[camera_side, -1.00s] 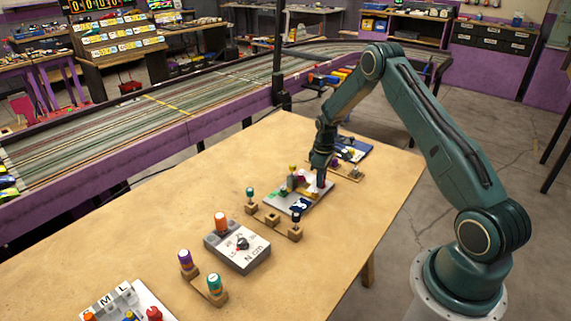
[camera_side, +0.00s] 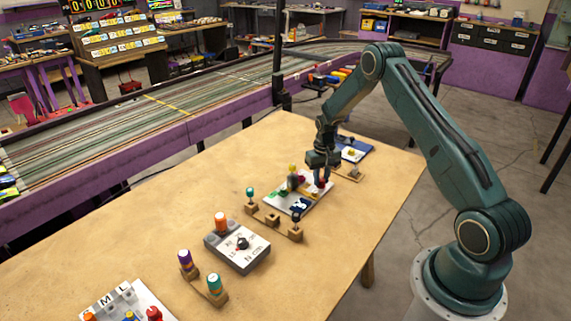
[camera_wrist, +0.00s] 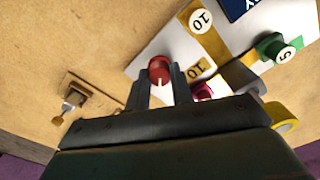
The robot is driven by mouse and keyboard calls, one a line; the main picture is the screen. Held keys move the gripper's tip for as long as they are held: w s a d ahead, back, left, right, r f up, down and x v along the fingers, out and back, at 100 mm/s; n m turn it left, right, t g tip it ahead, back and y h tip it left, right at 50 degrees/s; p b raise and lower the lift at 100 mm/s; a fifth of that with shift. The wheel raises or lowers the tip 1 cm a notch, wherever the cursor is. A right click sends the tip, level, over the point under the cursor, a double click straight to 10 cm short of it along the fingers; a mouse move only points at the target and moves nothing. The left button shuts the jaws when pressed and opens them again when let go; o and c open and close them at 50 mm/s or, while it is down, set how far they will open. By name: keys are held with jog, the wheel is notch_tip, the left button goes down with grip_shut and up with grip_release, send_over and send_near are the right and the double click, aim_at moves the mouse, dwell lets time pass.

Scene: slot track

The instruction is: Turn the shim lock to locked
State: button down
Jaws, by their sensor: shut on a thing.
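A red knob with a white line on its top (camera_wrist: 159,70) stands at the edge of a white board (camera_wrist: 155,47). I take it to be the shim lock; no lock label is readable. My gripper (camera_wrist: 160,78) is shut on this knob, one dark finger on each side. In the side view my gripper (camera_side: 322,182) points down at the right part of the white board (camera_side: 314,196). The fingers hide part of the knob's sides.
A grey dial box (camera_side: 237,247) stands nearer the camera.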

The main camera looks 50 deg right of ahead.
aim_at(322, 179)
jog(key=m, duration=0.4)
jog(key=shift+m, duration=2.3)
jog(key=c, duration=1.2)
grip_release()
jog(key=shift+r, duration=0.15)
notch_tip(322, 179, up, 14)
jog(key=shift+f, duration=0.2)
